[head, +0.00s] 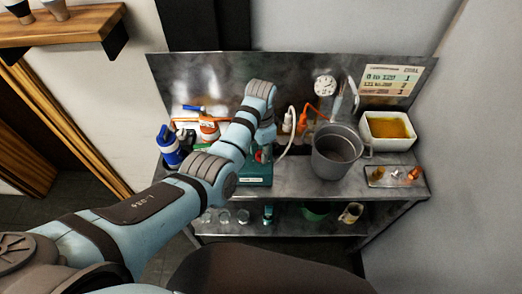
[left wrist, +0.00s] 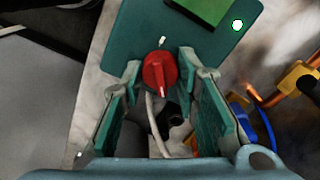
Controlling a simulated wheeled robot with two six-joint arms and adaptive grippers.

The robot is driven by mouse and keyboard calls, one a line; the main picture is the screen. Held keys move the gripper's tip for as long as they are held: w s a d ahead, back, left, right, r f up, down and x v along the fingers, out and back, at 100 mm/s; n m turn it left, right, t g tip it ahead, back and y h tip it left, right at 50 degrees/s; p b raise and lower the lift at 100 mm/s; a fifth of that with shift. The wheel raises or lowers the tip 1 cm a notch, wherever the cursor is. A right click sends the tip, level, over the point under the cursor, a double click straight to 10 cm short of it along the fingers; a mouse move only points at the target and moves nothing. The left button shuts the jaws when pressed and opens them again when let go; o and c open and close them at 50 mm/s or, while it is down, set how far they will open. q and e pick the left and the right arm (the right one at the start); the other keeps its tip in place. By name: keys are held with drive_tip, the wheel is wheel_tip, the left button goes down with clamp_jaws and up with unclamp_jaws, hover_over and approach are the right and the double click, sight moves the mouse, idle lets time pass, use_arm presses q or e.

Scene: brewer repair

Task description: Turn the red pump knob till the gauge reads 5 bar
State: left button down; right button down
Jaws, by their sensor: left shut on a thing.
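The red pump knob (left wrist: 160,72) sits on the face of a teal pump box (left wrist: 134,32) in the left wrist view. My left gripper (left wrist: 160,70) has its teal fingers on either side of the knob and is shut on it. The knob carries a white pointer line, and a short white mark is on the panel above it. In the head view my left arm hides much of the pump box (head: 255,181). The round white gauge (head: 325,86) is on the back panel; its reading is too small to tell. My right gripper is not in view.
A steel pot (head: 338,160) stands right of the pump box. A small tray (head: 400,180) with brass parts lies at the right front. A blue-and-white bottle (head: 169,148) stands at the left. Hoses run near the box.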

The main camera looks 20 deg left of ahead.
sight(261, 152)
use_arm(q)
drive_tip(key=shift+s+f, duration=0.2)
drive_tip(key=shift+s, duration=0.05)
drive_tip(key=c, duration=1.2)
unclamp_jaws()
drive_tip(key=shift+w, duration=0.1)
drive_tip(key=shift+w+r, duration=0.1)
drive_tip(key=shift+r, duration=0.15)
wheel_tip(261, 152, up, 7)
drive_tip(key=shift+r, duration=0.1)
